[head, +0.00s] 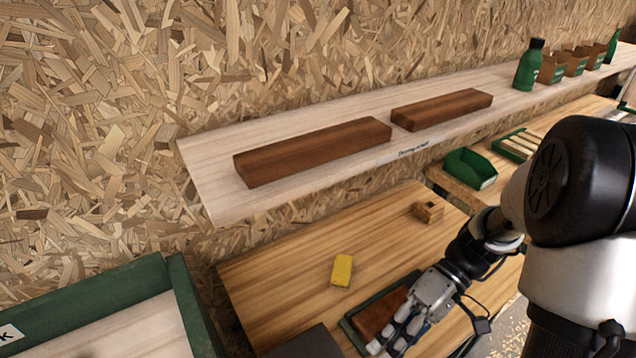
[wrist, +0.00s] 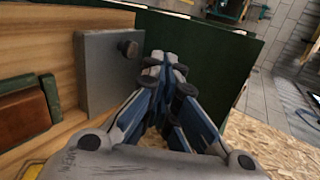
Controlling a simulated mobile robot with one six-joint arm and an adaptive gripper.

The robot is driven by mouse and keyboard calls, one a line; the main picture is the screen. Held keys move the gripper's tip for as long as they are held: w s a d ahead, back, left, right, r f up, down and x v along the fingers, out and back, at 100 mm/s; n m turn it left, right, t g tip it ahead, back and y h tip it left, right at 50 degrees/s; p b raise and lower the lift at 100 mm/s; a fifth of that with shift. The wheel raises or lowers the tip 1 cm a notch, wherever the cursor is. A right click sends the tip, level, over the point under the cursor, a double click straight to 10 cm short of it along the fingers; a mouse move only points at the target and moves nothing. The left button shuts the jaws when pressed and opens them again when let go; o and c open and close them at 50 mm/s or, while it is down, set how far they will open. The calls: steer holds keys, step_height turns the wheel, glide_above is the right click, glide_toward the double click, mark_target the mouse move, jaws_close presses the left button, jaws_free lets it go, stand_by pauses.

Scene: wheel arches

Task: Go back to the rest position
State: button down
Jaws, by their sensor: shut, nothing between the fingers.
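My gripper (head: 392,340) is at the bottom of the head view, over the green-rimmed tray (head: 352,326) on the wooden bench. In the wrist view my gripper (wrist: 168,68) has its fingers together with nothing between them. The fingers point toward a grey plate (wrist: 98,72) with a dark knob and a dark green panel. I cannot tell whether the fingertips touch either one. A brown wooden block (head: 378,314) lies in the tray, partly hidden by my gripper.
A yellow block (head: 342,270) and a small wooden piece (head: 429,211) lie on the bench (head: 290,270). Two long brown blocks lie on the shelf (head: 215,195) above. A green-sided box (head: 190,310) stands at lower left. Green bins (head: 470,168) are at right.

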steer(key=s+d+r+m+t+h, duration=0.2)
steer(key=s+r+m+t+h, duration=0.3)
steer(key=r+t+h, duration=0.4)
steer(key=shift+d+r+m+t, duration=0.2)
steer(key=shift+r+m+t, duration=0.4)
steer(key=shift+r+t, duration=0.6)
steer(key=shift+r, duration=0.1)
